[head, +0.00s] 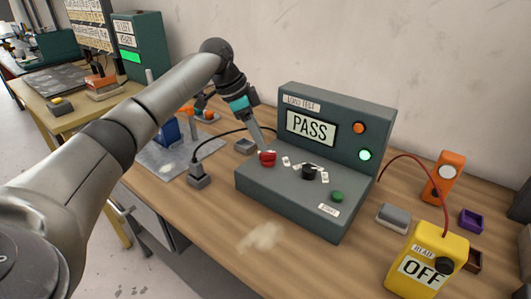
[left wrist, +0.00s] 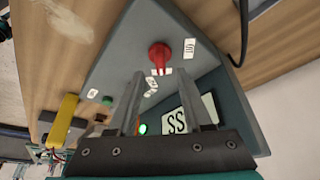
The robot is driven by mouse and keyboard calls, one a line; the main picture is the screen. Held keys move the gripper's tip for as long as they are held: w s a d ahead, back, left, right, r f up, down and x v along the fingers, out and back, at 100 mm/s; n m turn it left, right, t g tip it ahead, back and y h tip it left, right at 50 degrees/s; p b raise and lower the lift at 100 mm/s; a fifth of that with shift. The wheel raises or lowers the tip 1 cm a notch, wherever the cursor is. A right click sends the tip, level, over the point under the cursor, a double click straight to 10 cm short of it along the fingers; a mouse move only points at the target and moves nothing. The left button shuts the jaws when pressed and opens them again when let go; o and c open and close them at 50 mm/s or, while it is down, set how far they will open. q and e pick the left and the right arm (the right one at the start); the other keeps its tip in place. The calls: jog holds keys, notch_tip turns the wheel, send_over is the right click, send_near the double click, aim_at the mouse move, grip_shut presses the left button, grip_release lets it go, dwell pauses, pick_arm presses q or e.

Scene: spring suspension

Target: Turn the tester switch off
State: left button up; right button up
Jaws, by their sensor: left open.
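The grey-green tester (head: 290,195) stands on the wooden bench, with PASS on its display (head: 311,127). A red switch knob (head: 267,158) is at the left of its sloped deck, with small white labels beside it that I cannot read. A black knob (head: 309,172) and a green button (head: 337,196) are farther right. My left gripper (head: 259,143) is open and points down at the red knob. In the left wrist view, the red knob (left wrist: 160,53) shows just beyond and between the fingertips; contact cannot be told. My right gripper is not in view.
A yellow meter (head: 425,265) reading OFF stands at the front right, with a red lead looping behind it. An orange device (head: 445,177) and a grey block (head: 393,217) are right of the tester. A grey metal plate (head: 160,160) lies left.

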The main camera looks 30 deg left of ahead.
aim_at(268, 157)
pick_arm(q)
jog(key=shift+b+x, duration=0.35)
jog(key=shift+x, duration=1.85)
jog(key=shift+c, duration=0.2)
grip_shut()
